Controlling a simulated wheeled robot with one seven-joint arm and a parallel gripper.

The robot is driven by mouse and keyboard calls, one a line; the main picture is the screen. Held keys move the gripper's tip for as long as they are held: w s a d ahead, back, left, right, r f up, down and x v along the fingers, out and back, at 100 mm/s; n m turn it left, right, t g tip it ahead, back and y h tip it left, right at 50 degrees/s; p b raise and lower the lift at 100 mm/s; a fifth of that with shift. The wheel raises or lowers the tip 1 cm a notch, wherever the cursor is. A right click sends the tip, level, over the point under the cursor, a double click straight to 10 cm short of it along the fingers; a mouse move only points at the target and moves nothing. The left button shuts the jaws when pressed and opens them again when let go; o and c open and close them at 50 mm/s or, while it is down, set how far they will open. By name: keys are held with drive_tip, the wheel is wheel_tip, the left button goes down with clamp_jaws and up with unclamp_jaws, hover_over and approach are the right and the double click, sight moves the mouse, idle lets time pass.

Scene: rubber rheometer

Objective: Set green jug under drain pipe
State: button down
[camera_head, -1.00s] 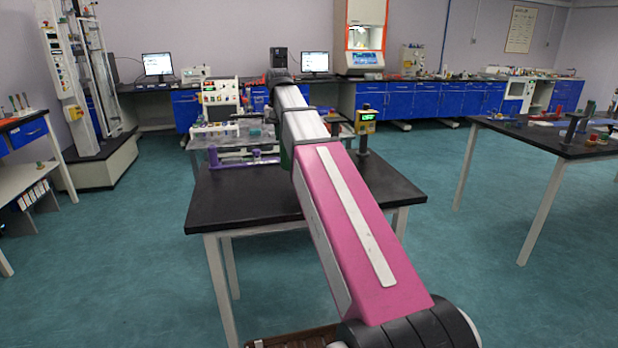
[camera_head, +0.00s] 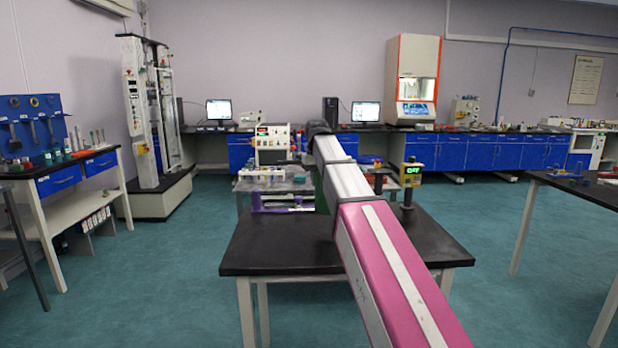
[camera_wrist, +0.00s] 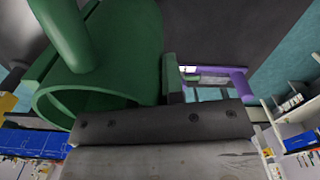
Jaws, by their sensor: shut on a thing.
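The green jug (camera_wrist: 120,50) fills the upper left of the wrist view, close to the camera, with its round rim and a thick handle showing. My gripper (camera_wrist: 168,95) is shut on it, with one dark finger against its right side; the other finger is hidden. In the head view my arm covers most of the jug, and only a sliver of green (camera_head: 321,192) shows at the arm's left edge. I cannot make out the drain pipe in either view.
A black-topped table (camera_head: 265,245) stands in front of me under my arm. A purple frame (camera_head: 283,203) is at its far left side, and a yellow-green display unit (camera_head: 410,174) stands at its far right. Another table (camera_head: 585,190) is at the right.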

sight(321, 206)
drive_tip(key=d+f, duration=0.1)
drive_tip(key=s+d+f, duration=0.1)
drive_tip(key=d, duration=0.1)
drive_tip(key=s+d+f, duration=0.1)
drive_tip(key=d, duration=0.1)
drive_tip(key=shift+s+f, duration=0.1)
drive_tip(key=shift+f, duration=2.15)
drive_tip(key=c, duration=1.2)
unclamp_jaws()
